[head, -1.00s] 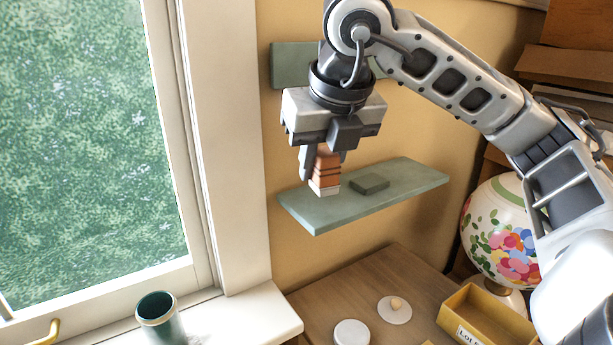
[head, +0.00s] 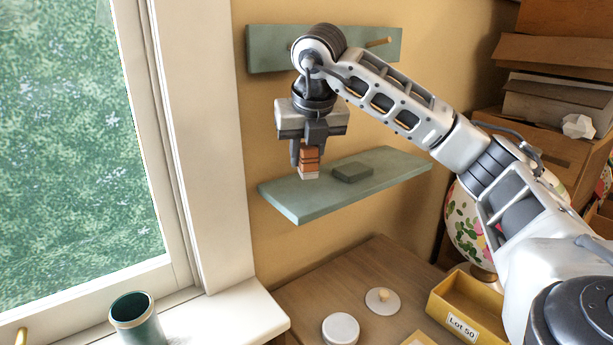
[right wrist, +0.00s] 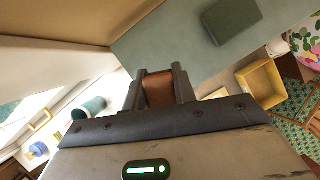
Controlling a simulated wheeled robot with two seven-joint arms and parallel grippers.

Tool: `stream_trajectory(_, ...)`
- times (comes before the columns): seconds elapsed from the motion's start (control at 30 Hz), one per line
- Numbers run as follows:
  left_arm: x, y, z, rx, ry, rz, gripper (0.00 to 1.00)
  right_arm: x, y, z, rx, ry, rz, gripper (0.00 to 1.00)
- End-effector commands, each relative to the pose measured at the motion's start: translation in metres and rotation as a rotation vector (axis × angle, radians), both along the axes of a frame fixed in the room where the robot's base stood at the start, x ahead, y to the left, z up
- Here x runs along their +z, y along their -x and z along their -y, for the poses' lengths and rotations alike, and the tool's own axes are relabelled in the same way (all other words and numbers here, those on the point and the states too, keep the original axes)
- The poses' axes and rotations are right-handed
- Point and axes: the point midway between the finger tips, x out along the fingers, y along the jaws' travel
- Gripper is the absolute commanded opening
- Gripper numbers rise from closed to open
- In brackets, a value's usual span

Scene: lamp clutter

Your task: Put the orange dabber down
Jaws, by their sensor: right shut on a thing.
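The orange dabber (head: 309,158) is a small, upright, banded orange block with a white lower end. My right gripper (head: 308,155) points down and is shut on it. Its white end shows against the sage-green wall shelf (head: 385,168), near the left part; I cannot tell whether it touches the shelf. In the right wrist view the dabber (right wrist: 158,92) sits between the two dark fingers, its lower end hidden. My left gripper is not in view.
A dark green block (head: 352,172) lies on the shelf, right of the dabber. A green peg rail (head: 265,50) is on the wall above. Below are a wooden top (head: 300,295), a yellow tray (head: 440,300) and a teal cup (head: 135,318). A window is left.

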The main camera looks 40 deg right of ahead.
Motion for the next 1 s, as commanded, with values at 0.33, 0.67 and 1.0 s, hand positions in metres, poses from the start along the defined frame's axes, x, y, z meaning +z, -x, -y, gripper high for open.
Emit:
stream_trajectory(0.33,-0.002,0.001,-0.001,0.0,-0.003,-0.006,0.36,-0.037,-0.009,0.01,0.0,0.001,-0.004,0.0)
stream_trajectory(0.67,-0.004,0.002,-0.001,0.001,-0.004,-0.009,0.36,-0.046,-0.01,0.009,0.0,-0.001,0.0,0.0)
stream_trajectory(1.0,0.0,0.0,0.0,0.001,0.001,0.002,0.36,-0.049,-0.01,0.009,0.0,-0.001,0.0,0.49)
